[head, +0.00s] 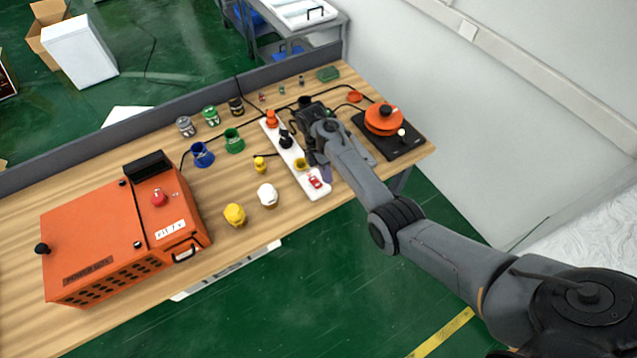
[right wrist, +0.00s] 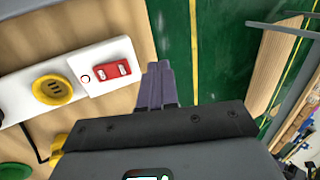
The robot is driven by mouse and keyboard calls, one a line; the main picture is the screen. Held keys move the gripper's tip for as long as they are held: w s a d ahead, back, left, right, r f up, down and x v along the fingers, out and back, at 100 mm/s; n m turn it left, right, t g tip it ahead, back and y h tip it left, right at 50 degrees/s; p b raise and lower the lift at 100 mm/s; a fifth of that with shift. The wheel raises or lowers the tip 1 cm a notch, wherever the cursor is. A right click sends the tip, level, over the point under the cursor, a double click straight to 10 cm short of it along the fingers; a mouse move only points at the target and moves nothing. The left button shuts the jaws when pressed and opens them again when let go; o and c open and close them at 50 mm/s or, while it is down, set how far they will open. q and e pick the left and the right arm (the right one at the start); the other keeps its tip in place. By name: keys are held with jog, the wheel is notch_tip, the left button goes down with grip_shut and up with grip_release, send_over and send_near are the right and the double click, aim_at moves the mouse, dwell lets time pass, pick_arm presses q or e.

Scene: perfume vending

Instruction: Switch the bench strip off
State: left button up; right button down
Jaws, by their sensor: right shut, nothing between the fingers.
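The bench strip (head: 305,178) is a long white power strip lying on the wooden bench. Its red rocker switch (head: 314,181) is at the near end and also shows in the right wrist view (right wrist: 110,72). I cannot tell which way the rocker is pressed. My right gripper (head: 327,174) is shut and empty, its fingertips just right of the switch. In the right wrist view the closed purple-grey fingers (right wrist: 160,82) show beside the strip's end, apart from the red rocker. My left gripper is not in view.
On the strip are a yellow socket (right wrist: 52,90), a black plug (head: 285,138) and an orange plug (head: 271,118). Yellow (head: 235,214) and white (head: 267,194) plugs stand nearby. An orange power box (head: 100,235) stands left; an orange reel on a black base (head: 405,145) stands right.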

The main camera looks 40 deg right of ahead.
jog(key=t+b, duration=0.1)
jog(key=t, duration=0.1)
send_near(317, 184)
jog(key=x, duration=0.5)
jog(key=shift+s+d+f, duration=0.1)
jog(key=shift+s+f, duration=0.2)
jog(key=shift+f, duration=0.55)
